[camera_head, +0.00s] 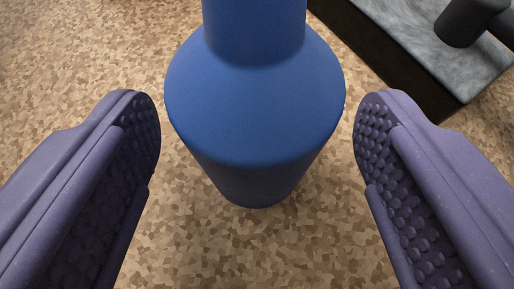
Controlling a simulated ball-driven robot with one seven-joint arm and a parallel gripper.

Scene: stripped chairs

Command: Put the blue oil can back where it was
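The blue oil can (255,105) stands in the upper middle of the head camera view, with a wide shoulder, a narrower neck and a tapered lower body. Its top is cut off by the picture's upper edge. My gripper (257,135) is open, with one purple studded finger on each side of the can. A gap shows between the can and each finger, so neither appears to touch it. Brown speckled floor shows under and around the can's lower end; I cannot tell whether the can rests on it.
A grey, stone-like slab with dark sides (395,40) lies at the upper right, behind the right finger. A black cylindrical object (467,22) is on or over it. The speckled surface (80,50) is clear at the left.

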